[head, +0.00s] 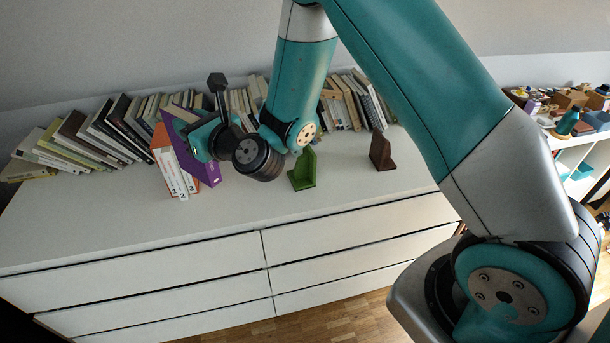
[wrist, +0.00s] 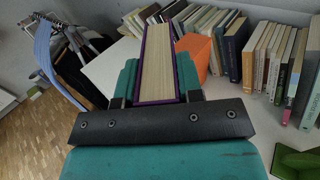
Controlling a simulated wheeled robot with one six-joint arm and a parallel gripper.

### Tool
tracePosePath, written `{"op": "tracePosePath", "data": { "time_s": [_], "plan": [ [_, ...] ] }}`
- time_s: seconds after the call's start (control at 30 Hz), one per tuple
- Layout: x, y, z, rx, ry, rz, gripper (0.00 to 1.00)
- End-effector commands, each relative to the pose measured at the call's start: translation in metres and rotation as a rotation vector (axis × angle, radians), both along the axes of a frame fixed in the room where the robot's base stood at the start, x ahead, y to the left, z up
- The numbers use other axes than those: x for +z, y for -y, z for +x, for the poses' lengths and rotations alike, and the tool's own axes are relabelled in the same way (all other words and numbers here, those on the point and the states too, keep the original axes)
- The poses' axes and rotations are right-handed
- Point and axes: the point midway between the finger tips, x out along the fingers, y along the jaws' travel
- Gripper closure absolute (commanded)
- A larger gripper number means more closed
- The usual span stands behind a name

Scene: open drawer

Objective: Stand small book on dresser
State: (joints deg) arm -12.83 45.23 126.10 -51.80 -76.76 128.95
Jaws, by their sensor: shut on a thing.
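A small purple book (head: 208,172) is in my gripper (head: 197,137), upright and a little tilted in the head view. In the wrist view the purple book (wrist: 157,65) shows its pale page edges, pinched between the two teal fingers. It is over the white dresser (head: 110,222), close to the right side of an orange book and white-spined books (head: 168,160) standing there. I cannot tell whether its lower edge touches the dresser top or whether it touches those books. My gripper and wrist cover part of it.
A long row of leaning books (head: 105,130) lines the back wall. A green bookend (head: 304,171) and a brown bookend (head: 381,151) stand to the right, with bare dresser top in front. A cluttered white shelf (head: 575,140) is at far right.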

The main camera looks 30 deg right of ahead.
Motion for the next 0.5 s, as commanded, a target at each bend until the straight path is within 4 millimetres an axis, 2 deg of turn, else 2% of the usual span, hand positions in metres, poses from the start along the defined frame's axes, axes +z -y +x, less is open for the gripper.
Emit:
{"op": "tracePosePath", "data": {
  "time_s": [0.03,0.1,0.17,0.2,0.3,0.4,0.5],
  "plan": [
    [0.006,0.032,0.014,-0.069,-0.002,0.003,1.00],
    [0.007,0.074,0.028,-0.159,-0.001,0.003,1.00],
    [0.008,0.112,0.038,-0.238,-0.001,0.003,1.00],
    [0.009,0.138,0.043,-0.292,0.000,0.003,1.00],
    [0.011,0.201,0.049,-0.420,-0.001,0.005,1.00],
    [0.012,0.253,0.048,-0.529,-0.002,0.003,1.00],
    [0.012,0.291,0.044,-0.607,-0.005,0.003,1.00]
  ]
}}
